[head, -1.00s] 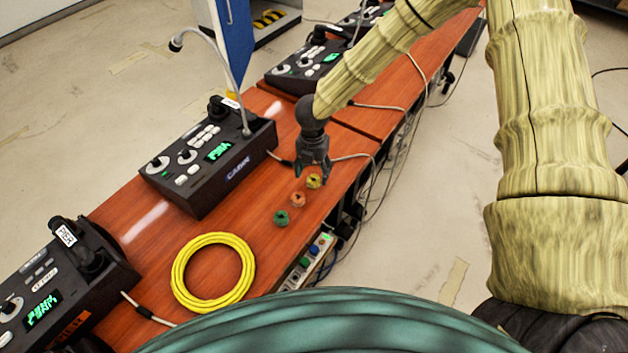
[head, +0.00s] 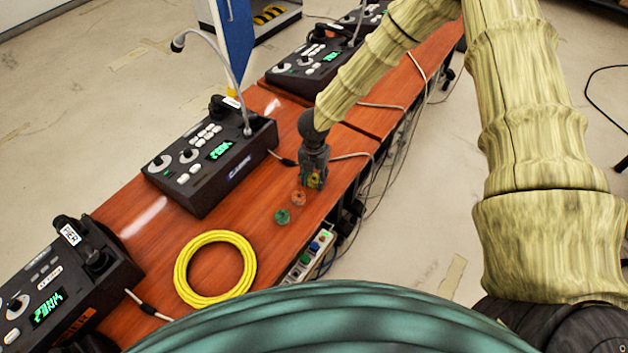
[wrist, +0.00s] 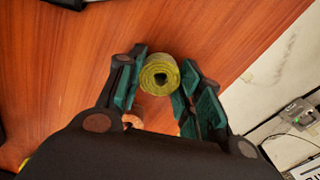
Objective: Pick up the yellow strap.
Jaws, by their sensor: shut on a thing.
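The yellow strap (wrist: 160,76) is a small rolled coil with a dark hole in its middle. In the wrist view it sits between the two fingers of my gripper (wrist: 158,86). In the head view my gripper (head: 313,180) points down at the table near its right edge, with a bit of the yellow strap (head: 314,177) showing between the fingers. My gripper is shut on the strap, at or very near the table top. An orange strap (head: 298,197) lies just in front of it and a green strap (head: 282,216) lies farther toward the lower left.
The wooden table (head: 222,225) carries a large yellow cable ring (head: 178,280) and a black paging phone (head: 215,165) to the left of my gripper. Another phone (head: 60,280) stands at the lower left. A power strip (head: 306,256) and cables run along the table's right edge.

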